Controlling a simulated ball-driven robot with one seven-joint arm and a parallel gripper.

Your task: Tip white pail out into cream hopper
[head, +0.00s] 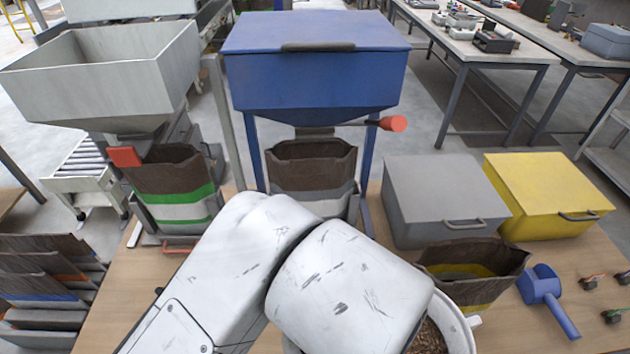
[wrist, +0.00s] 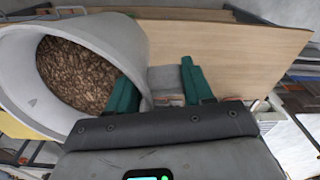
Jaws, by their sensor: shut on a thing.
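The white pail (head: 460,328) is at the bottom of the head view, right of centre, largely hidden behind my arm. Brown pellets show inside it. In the wrist view the pail (wrist: 20,98) fills the left side, with pellets (wrist: 75,75) inside. My gripper (wrist: 158,90) has green fingers, one overlapping the pail's opening and one outside its wall; it is shut on the pail. In the head view my arm hides the gripper. The cream hopper (head: 100,85) is at the upper left, wide and open on top, far from the pail.
A blue lidded hopper (head: 315,75) stands in the middle with a red-tipped lever (head: 392,123). A grey bin (head: 440,200), a yellow bin (head: 545,195), an open brown bag (head: 475,262) and a blue scoop (head: 543,287) are at right. A green-banded bag (head: 175,185) stands under the cream hopper.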

